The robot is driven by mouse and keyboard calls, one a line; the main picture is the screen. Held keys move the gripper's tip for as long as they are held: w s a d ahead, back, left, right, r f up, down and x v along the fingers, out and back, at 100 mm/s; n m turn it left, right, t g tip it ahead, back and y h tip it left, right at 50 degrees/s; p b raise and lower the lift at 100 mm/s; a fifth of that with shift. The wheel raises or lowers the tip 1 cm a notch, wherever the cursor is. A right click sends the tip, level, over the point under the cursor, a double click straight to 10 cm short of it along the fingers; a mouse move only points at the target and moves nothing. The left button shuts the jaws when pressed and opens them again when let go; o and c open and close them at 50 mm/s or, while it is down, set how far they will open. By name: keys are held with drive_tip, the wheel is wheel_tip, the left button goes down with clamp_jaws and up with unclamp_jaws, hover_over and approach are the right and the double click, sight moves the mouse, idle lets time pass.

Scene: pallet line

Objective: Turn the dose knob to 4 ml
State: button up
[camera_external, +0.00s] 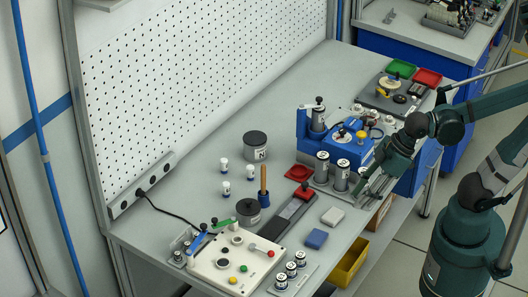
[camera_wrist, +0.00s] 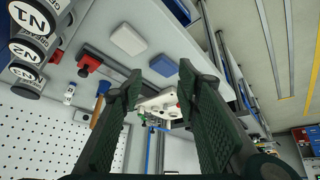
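No knob carries a readable ml scale in either view, so I cannot tell for sure which is the dose knob. A blue station (camera_external: 407,184) on the bench has a pale round dial (camera_external: 341,133) with a dark centre on top. A white control panel (camera_external: 215,272) at the front left carries coloured buttons and dark round parts; it also shows small in the wrist view (camera_wrist: 160,105). My gripper (camera_external: 364,194) is over the bench's right edge, beside the grey canisters and in front of the blue station. Its fingers are apart and empty in the wrist view (camera_wrist: 161,73).
Labelled grey canisters (camera_external: 342,176) stand close to my gripper. A blue block (camera_external: 316,238) and a white block (camera_external: 333,216) lie near the front edge. A red dish (camera_external: 299,173), dark pots (camera_external: 255,147) and white bottles (camera_external: 225,188) stand further left. A yellow bin (camera_external: 350,262) sits below.

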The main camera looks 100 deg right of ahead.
drive_tip(key=w+d+r+g+p, duration=0.1)
drive_tip(key=d+r+p, duration=0.4)
drive_tip(key=d, duration=0.4)
drive_tip(key=n+g+y+p, duration=0.15)
drive_tip(key=n+p, duration=0.25)
drive_tip(key=p, duration=1.3)
approach(343, 129)
drive_tip(key=shift+s+d+f+t+y, duration=0.1)
drive_tip(key=shift+f+t+y, duration=0.15)
drive_tip(key=shift+y, duration=0.1)
drive_tip(key=shift+f, duration=0.15)
drive_tip(key=shift+x, duration=3.8)
drive_tip(key=c, duration=0.9)
